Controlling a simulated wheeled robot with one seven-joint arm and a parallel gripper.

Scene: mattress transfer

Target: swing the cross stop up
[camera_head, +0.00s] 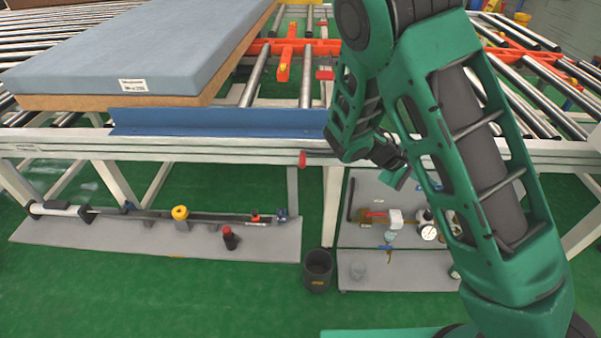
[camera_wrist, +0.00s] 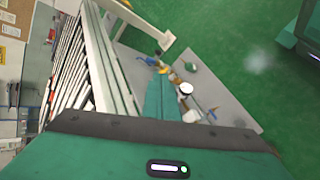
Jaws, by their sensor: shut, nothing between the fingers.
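A long blue plate (camera_head: 220,149) runs along the front edge of the roller table, just in front of the mattress; it may be the cross stop, but I cannot be sure. A small red knob (camera_head: 302,158) sits at the table's front rail near the plate's right end. My gripper (camera_head: 399,180) is right of the plate and knob, in front of the table frame and apart from both. Its green fingers (camera_wrist: 163,98) are together and empty in the wrist view. My arm hides part of the table behind it.
A blue-grey mattress (camera_head: 140,50) lies on a brown board at the left. Orange brackets (camera_head: 285,62) stand among the rollers. Below, a grey panel (camera_head: 420,268) carries a gauge and valves. A dark bin (camera_head: 317,268) stands on the green floor.

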